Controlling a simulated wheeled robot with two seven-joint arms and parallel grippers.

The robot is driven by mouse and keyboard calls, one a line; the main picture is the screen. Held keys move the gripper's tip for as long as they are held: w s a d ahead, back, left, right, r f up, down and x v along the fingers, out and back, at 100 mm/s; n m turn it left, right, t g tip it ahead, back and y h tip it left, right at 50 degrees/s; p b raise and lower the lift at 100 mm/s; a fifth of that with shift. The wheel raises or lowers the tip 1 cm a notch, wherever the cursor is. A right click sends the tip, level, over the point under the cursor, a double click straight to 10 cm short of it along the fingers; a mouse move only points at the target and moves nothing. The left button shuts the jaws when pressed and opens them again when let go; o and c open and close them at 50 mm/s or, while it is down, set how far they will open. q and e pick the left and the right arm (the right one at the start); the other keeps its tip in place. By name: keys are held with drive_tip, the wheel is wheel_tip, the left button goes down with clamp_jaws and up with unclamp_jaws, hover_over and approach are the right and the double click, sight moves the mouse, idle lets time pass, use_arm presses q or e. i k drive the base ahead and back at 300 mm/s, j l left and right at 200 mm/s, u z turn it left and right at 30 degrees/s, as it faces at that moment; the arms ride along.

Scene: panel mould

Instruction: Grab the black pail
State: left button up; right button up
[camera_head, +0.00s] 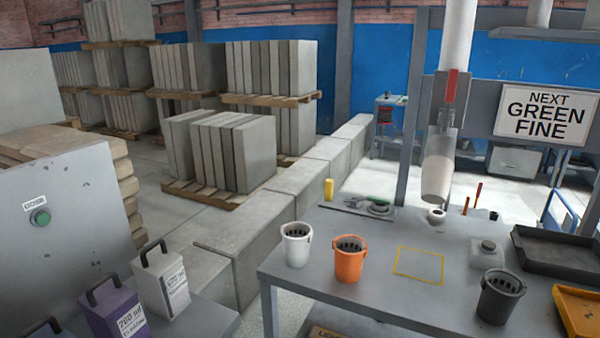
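The black pail (499,297) stands upright on the grey workbench (385,307), near its front at the right. A yellow-orange tray is just to its right. An orange pail (348,259) and a white pail (296,244) stand upright on the same bench, further left. Neither of my grippers shows in the head view, so I cannot see their state.
A yellow outlined square (419,263) marks a bare patch of bench between the orange and black pails. A black tray (556,254) and the yellow-orange tray (583,316) lie at the right. A nozzle (437,175) hangs above the bench's back. Boxed containers (160,283) stand at lower left.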

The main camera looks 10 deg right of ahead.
sight(499, 299)
drive_tip(key=z, duration=1.6)
drive_tip(key=i+j+z, duration=0.1)
drive_tip(key=i+z, duration=0.2)
drive_tip(key=i, duration=0.25)
drive_tip(key=i+j+z, duration=0.3)
drive_tip(key=i, duration=0.2)
